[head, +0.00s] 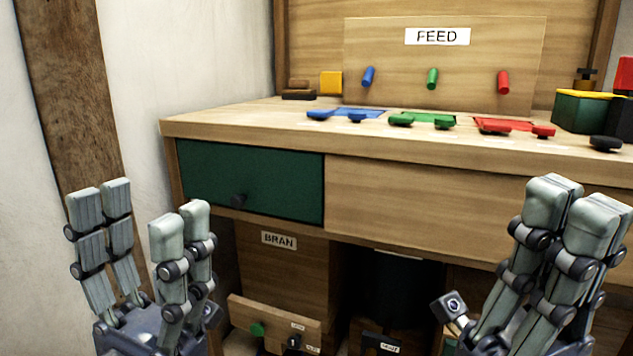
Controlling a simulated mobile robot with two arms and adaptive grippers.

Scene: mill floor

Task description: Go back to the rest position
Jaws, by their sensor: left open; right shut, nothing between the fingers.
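My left gripper (140,230) is at the lower left, in front of the bench. Its fingers point up and stand apart, with nothing between them. My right gripper (510,250) is at the lower right, in front of the bench's plain wooden front. It is shut and I see nothing held in it; part of it runs off the bottom edge. Neither gripper visibly touches the bench.
The wooden bench (230,118) has a closed green drawer (255,182). Blue (368,76), green (432,78) and red (503,82) pegs sit on the FEED panel (390,55). Below is a BRAN bin (285,265). A wooden post (70,90) stands left.

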